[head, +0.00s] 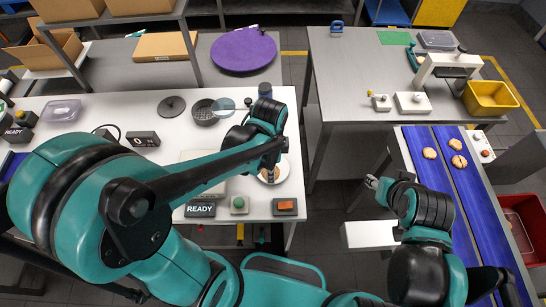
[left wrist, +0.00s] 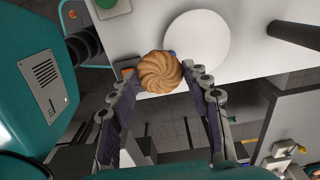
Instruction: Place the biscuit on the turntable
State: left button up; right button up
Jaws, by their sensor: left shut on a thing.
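The biscuit (left wrist: 160,72) is round and golden brown with a swirled top. My left gripper (left wrist: 163,80) is shut on it, with one finger on each side. A white round disc (left wrist: 196,40), which looks like the turntable, lies just beyond the biscuit on the white table in the left wrist view. In the head view the held biscuit (head: 268,176) shows partly below my left gripper (head: 268,166), over or beside the pale disc; I cannot tell if it touches. My right gripper (head: 371,182) is over the gap between tables, too small to judge its jaws.
A blue conveyor (head: 443,160) at right carries several biscuits. A purple disc (head: 243,50) lies on the table at the back. A READY display (head: 200,209), a green button box (head: 239,205) and an orange-topped box (head: 285,207) line the white table's front edge.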

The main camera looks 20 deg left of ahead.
pick_arm(q)
jog(key=w+f, duration=0.1)
jog(key=w, duration=0.1)
jog(key=w+a+f+b, duration=0.1)
jog(key=w+f, duration=0.1)
jog(key=w, duration=0.1)
jog(key=w+f, duration=0.1)
jog(key=w, duration=0.1)
jog(key=shift+w+a+f, duration=0.3)
jog(key=shift+f, duration=0.05)
jog(key=shift+f+b, duration=0.7)
jog(key=shift+f, duration=1.35)
jog(key=shift+f, duration=0.15)
jog(key=o, duration=0.4)
jog(key=shift+o, duration=0.2)
